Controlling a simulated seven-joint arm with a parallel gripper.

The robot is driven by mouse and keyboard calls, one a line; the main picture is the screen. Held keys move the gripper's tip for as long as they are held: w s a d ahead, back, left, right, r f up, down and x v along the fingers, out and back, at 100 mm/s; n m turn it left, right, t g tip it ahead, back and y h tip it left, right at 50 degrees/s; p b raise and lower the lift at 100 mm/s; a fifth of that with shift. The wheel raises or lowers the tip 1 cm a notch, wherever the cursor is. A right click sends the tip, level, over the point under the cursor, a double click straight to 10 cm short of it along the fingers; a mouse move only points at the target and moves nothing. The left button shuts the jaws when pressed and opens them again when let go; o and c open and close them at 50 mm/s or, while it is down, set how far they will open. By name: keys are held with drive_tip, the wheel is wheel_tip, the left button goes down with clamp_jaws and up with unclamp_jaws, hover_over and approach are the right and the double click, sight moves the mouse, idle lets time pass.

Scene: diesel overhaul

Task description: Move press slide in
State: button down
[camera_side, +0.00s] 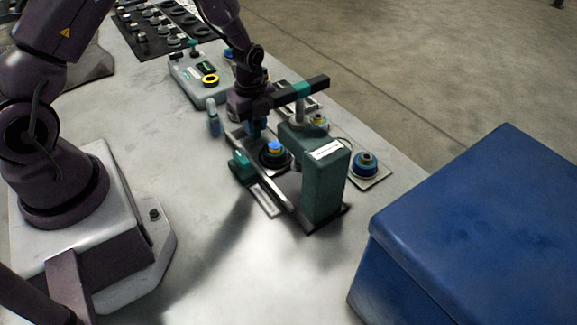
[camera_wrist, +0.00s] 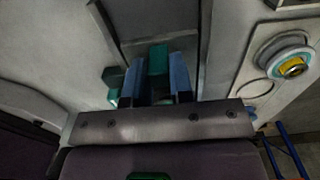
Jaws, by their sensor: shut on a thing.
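The press (camera_side: 325,185) is a green post on a dark base, with a black lever bar (camera_side: 315,88) above it. The press slide (camera_side: 275,165) lies in the base and carries a dark round part with a blue and yellow top (camera_side: 275,147). My gripper (camera_side: 257,130) is low at the slide's far left end. In the wrist view my gripper (camera_wrist: 156,78) has its blue fingers shut on a green block (camera_wrist: 157,60), which looks like the slide's handle. The side view hides this grip behind the fingers.
A green block (camera_side: 242,167) stands beside the base at left. A big blue box (camera_side: 470,220) stands at right.

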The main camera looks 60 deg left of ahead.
sight(274, 144)
drive_tip(key=shift+d, duration=2.25)
drive_tip(key=shift+d, duration=1.9)
drive_tip(key=c, duration=1)
unclamp_jaws()
drive_tip(key=shift+c, duration=0.2)
drive_tip(key=shift+r, duration=2.75)
drive_tip(key=shift+r, duration=2)
